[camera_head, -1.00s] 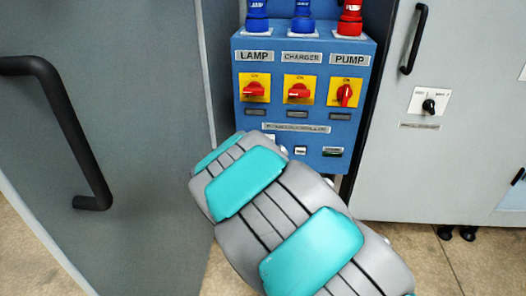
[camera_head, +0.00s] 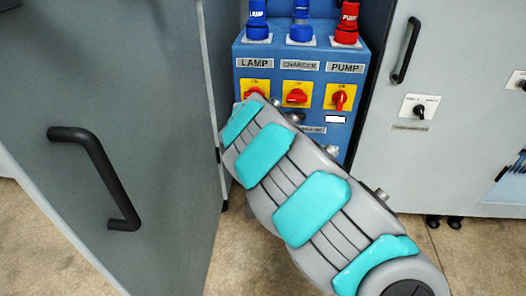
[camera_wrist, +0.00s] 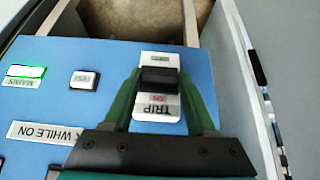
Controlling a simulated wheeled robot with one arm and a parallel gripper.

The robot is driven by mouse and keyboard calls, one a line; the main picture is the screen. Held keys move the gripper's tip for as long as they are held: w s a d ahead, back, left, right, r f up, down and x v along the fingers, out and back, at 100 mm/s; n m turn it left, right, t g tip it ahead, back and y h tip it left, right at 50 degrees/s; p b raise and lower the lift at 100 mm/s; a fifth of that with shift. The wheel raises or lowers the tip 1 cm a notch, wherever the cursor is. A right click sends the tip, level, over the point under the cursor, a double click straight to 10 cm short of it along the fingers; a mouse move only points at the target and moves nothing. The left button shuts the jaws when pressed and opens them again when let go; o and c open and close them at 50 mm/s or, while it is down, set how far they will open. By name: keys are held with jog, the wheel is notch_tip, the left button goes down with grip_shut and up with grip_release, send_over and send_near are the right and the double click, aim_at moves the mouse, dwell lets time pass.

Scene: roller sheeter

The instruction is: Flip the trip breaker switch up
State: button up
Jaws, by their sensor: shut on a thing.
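The trip breaker (camera_wrist: 157,107) is a white module with TRIP and ON lettering, upside down in the wrist view. Its black switch lever (camera_wrist: 159,78) lies between the green fingers of my gripper (camera_wrist: 158,74). The gripper is shut on the lever, one finger at each side. In the head view my grey and teal arm covers the lower left of the blue panel (camera_head: 310,70) and hides the gripper and the breaker.
Red rotary switches for LAMP, CHARGER (camera_head: 296,96) and PUMP (camera_head: 340,99) sit above the arm. A grey door with a black handle (camera_head: 100,175) stands open at left. In the wrist view a bright MAINS indicator (camera_wrist: 25,72) and a small button (camera_wrist: 84,80) are beside the breaker.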

jog(key=shift+w+r+g, duration=0.15)
jog(key=shift+r+g, duration=0.05)
jog(key=shift+g, duration=0.1)
dwell(0.4)
jog(key=o, duration=1.4)
jog(key=shift+f, duration=0.1)
jog(key=shift+c, duration=0.2)
jog(key=b+v, duration=0.1)
jog(key=v, duration=0.7)
jog(key=shift+d, duration=0.1)
